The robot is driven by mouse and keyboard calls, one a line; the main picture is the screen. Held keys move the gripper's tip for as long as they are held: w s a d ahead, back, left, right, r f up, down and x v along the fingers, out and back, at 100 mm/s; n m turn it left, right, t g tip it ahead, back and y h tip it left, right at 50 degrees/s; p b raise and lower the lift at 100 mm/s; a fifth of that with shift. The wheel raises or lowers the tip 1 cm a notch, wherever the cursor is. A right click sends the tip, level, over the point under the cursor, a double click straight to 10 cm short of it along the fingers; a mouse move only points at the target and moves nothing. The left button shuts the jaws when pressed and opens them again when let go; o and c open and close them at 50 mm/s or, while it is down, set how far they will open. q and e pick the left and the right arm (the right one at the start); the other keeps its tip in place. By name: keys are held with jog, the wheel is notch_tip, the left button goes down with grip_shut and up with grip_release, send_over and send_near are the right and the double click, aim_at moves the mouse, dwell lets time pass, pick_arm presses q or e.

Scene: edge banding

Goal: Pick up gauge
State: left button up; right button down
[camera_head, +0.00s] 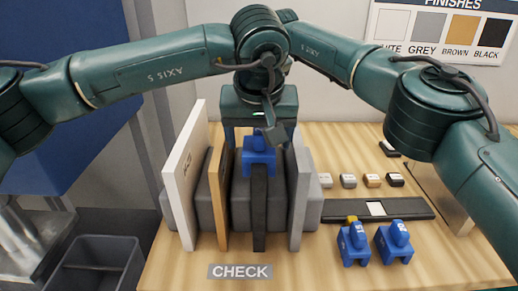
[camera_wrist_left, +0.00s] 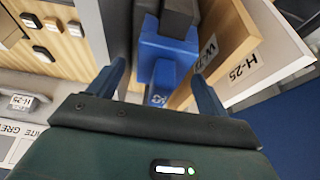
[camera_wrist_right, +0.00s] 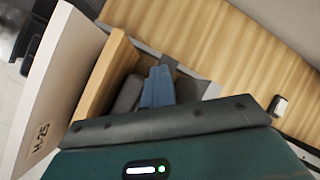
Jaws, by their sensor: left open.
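A blue gauge (camera_head: 258,160) sits on top of the upright black panel (camera_head: 259,215). My left gripper (camera_head: 259,138) is open above it, with a finger on each side. In the left wrist view the blue gauge (camera_wrist_left: 168,50) shows between and beyond the spread fingers, not visibly gripped. Two more blue gauges, one with a yellow top (camera_head: 354,243) and one all blue (camera_head: 394,241), stand on the table at right. My right gripper (camera_wrist_right: 157,88) has its blue fingers together in the right wrist view; no held object shows. In the head view it is hard to make out.
White (camera_head: 180,190), wood (camera_head: 217,200) and grey (camera_head: 298,190) panels stand close beside the black one in a grey rack (camera_head: 240,205). A dark strip (camera_head: 415,209) and several small sample blocks (camera_head: 348,181) lie right. The front table is mostly clear, with a CHECK label (camera_head: 240,271).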

pick_arm(q)
jog(key=shift+w+f, duration=0.2)
jog(key=shift+f, duration=0.2)
pick_arm(e)
jog(key=shift+s+f, duration=0.1)
jog(key=shift+f, duration=0.25)
pick_arm(q)
jog(key=shift+c, duration=0.6)
jog(key=c, duration=1.1)
jog(key=shift+r, duration=8.55)
